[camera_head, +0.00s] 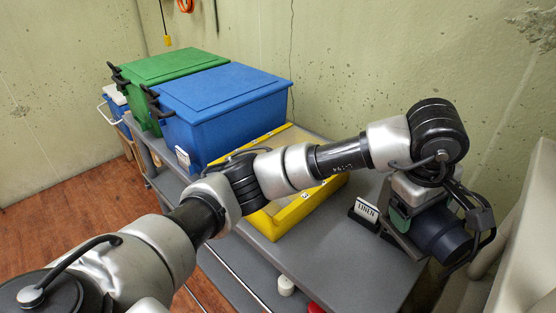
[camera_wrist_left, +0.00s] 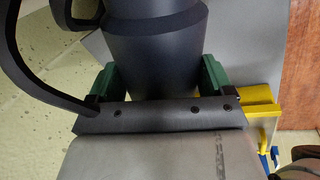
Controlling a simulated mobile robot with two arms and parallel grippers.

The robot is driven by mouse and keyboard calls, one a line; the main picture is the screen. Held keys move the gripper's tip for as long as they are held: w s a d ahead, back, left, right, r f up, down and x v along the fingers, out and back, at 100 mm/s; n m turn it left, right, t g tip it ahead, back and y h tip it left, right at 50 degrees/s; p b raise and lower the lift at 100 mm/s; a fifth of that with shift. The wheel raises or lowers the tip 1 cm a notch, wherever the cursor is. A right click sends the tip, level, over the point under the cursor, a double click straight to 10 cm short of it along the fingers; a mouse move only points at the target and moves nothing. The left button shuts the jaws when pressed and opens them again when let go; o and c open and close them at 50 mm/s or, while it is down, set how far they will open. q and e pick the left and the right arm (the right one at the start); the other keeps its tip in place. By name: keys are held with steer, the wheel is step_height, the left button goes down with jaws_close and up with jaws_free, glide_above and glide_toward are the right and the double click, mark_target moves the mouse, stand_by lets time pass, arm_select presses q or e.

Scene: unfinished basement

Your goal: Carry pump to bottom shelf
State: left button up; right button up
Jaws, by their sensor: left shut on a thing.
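The pump (camera_head: 442,234) is a dark navy cylinder at the right in the head view. My left gripper (camera_head: 408,226) is shut on it and holds it by the right end of the grey shelf unit (camera_head: 375,265). In the left wrist view the dark pump body (camera_wrist_left: 152,60) sits between the green finger pads of my left gripper (camera_wrist_left: 158,82). A lower shelf (camera_head: 225,275) shows partly below the top one; my arm hides part of the unit. My right gripper is not in view.
A blue bin (camera_head: 225,105) and a green bin (camera_head: 170,68) stand on the top shelf, with a yellow-edged tray (camera_head: 290,215) beside them. A small label stand (camera_head: 366,211) is near the pump. A white item (camera_head: 286,285) sits lower down. A concrete wall is behind.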

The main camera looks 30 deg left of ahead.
arm_select(q)
steer(key=shift+d+r, duration=0.1)
steer(key=shift+r, duration=0.1)
steer(key=a+f, duration=0.5)
steer(key=a, duration=0.1)
steer(key=a+f, duration=0.5)
steer(key=shift+a+f, duration=0.3)
steer(key=shift+a, duration=0.05)
steer(key=shift+f, duration=0.2)
steer(key=shift+f, duration=0.1)
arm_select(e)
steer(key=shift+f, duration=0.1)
arm_select(q)
steer(key=o, duration=1.5)
steer(key=shift+f, duration=0.15)
steer(key=shift+c, duration=0.2)
steer(key=shift+o, duration=1.3)
steer(key=shift+s, duration=0.15)
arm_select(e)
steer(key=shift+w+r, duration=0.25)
